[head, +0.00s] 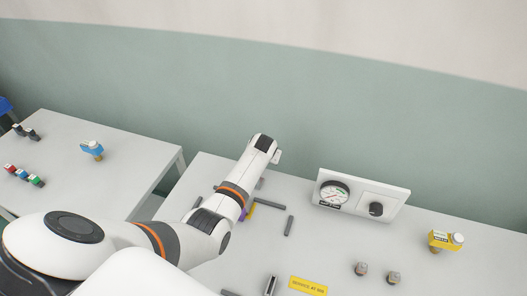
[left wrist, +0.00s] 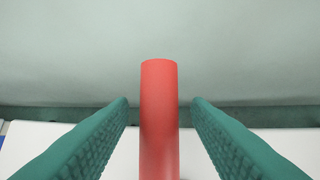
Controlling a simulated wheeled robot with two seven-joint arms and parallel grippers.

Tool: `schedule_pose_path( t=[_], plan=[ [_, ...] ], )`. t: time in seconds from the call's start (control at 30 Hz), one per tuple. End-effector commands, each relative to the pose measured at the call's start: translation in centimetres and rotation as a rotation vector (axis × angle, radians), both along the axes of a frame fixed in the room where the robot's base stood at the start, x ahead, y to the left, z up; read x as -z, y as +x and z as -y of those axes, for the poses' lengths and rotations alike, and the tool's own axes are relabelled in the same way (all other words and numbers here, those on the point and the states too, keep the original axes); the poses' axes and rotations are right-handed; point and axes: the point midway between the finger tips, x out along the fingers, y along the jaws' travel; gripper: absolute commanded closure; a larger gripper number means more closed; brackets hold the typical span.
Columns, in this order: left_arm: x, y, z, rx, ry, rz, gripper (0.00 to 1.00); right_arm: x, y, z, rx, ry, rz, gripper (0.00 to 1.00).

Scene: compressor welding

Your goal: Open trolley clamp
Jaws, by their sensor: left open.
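A red upright cylinder (left wrist: 159,120), which looks like a clamp handle, stands in the middle of the left wrist view. My left gripper (left wrist: 160,103) is open, with one green ribbed finger on each side of the cylinder. A gap shows between the cylinder and each finger, so it is not gripped. In the head view my left arm reaches over the middle table, but its fingers and the red cylinder are hidden there. The rest of the clamp and the trolley cannot be made out. My right gripper is not in view.
The middle table (head: 312,245) carries a gauge panel (head: 361,198) with a black knob, a yellow block (head: 445,241), two small metal fittings and a yellow label (head: 308,286). A left table (head: 115,160) holds a blue valve (head: 92,151) and small coloured parts. A wall stands behind.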

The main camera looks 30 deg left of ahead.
Motion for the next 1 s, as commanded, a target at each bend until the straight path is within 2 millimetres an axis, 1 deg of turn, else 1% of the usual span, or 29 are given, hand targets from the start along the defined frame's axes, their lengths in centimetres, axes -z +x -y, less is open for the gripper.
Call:
schedule_pose_path(
  t=[0.03,0.1,0.3,0.5,0.7,1.0],
  plan=[
    [-0.9,-0.4,0.3,0.001,0.0,0.003,0.56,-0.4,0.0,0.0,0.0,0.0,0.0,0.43],
    [-1.9,-1.0,0.7,0.002,0.0,0.002,0.56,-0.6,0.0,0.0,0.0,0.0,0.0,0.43],
    [-4.5,-2.8,1.8,0.001,-0.001,0.001,0.56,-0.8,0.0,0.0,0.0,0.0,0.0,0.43],
    [-6.4,-3.9,2.5,0.001,-0.001,-0.001,0.56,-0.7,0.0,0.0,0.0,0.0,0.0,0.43],
    [-7.1,-4.3,2.7,0.002,0.0,-0.001,0.56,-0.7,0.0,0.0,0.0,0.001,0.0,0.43],
    [-7.0,-4.3,2.7,0.002,0.0,-0.002,0.56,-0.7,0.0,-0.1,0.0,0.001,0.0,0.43]
  ],
)
